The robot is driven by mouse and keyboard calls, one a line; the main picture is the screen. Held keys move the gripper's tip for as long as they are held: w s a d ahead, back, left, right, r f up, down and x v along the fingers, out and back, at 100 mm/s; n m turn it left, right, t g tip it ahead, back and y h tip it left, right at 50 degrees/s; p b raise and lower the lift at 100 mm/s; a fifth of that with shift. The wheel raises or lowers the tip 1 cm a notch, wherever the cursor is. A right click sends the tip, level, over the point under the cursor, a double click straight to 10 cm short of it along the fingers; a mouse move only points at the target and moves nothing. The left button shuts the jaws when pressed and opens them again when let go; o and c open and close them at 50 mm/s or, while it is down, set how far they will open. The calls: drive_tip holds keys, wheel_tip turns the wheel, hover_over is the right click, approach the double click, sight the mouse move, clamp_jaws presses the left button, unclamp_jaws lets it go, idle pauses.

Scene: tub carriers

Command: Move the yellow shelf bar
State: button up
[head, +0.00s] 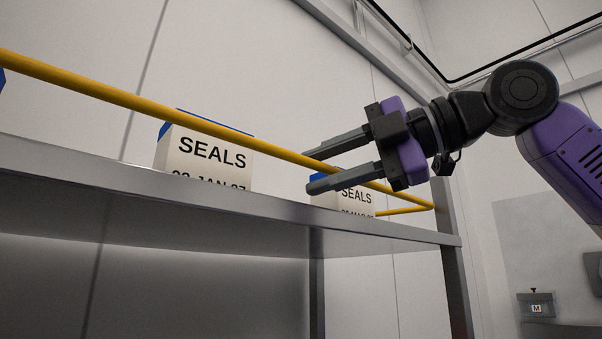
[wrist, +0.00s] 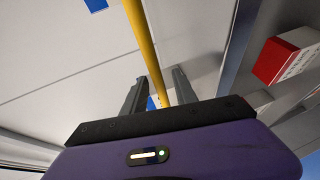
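The yellow shelf bar (head: 110,94) runs along the front of a metal shelf (head: 200,205), raised above its edge, and turns back at the right end. My gripper (head: 309,170) is at the bar's right part, fingers apart and pointing left. The bar shows in the gap between the fingers and passes behind the lower one. In the wrist view the bar (wrist: 142,38) runs down between the two open fingers (wrist: 159,74). I see no grip on it; how deep it sits between them is unclear.
Two white-and-blue boxes marked SEALS, a nearer one (head: 205,160) and a farther one (head: 356,200), stand on the shelf behind the bar. The farther one is partly hidden by my gripper. A red-and-white box (wrist: 278,60) shows at right in the wrist view.

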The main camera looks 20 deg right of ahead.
drive_tip(key=shift+x, duration=1.55)
drive_tip(key=shift+c, duration=0.2)
clamp_jaws()
